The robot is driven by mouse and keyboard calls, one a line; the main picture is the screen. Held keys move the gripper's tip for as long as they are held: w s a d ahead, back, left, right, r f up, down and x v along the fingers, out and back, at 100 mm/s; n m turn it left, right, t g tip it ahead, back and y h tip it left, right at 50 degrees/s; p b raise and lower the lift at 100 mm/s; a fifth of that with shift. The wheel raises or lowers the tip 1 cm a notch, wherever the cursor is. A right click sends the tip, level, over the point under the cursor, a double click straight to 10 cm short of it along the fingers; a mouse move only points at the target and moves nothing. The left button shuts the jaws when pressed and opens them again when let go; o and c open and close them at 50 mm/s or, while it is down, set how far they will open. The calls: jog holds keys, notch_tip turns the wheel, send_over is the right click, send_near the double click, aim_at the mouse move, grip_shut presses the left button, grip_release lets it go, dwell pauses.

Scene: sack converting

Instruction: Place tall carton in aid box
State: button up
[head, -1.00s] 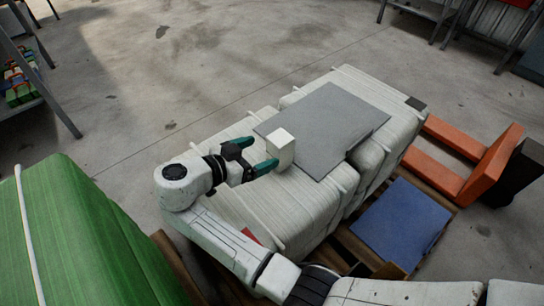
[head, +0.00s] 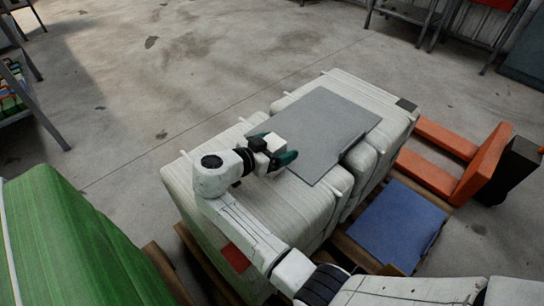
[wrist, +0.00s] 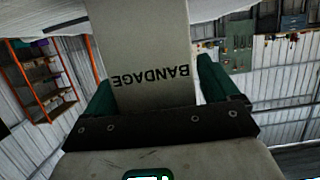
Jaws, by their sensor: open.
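The tall carton is a plain pale box; its top (head: 269,145) shows in the head view near the left edge of the grey sheet on the white bales. In the wrist view its face (wrist: 140,45) fills the upper middle and bears the word BANDAGE, upside down. My gripper (head: 272,150) is open, its dark green fingers on either side of the carton. In the wrist view the fingers (wrist: 160,95) flank the carton; I cannot tell whether they touch it. The carton's lower part is hidden in the head view. I cannot make out an aid box.
The grey sheet (head: 335,115) lies on wrapped white bales (head: 205,160) on a wooden pallet. A blue sheet (head: 395,225) lies at the right front, beside orange forks (head: 485,170). A green bale (head: 60,240) stands at left. The floor behind is open.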

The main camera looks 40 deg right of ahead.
jog(key=c, duration=1.1)
jog(key=shift+c, duration=0.2)
jog(key=shift+r, duration=0.15)
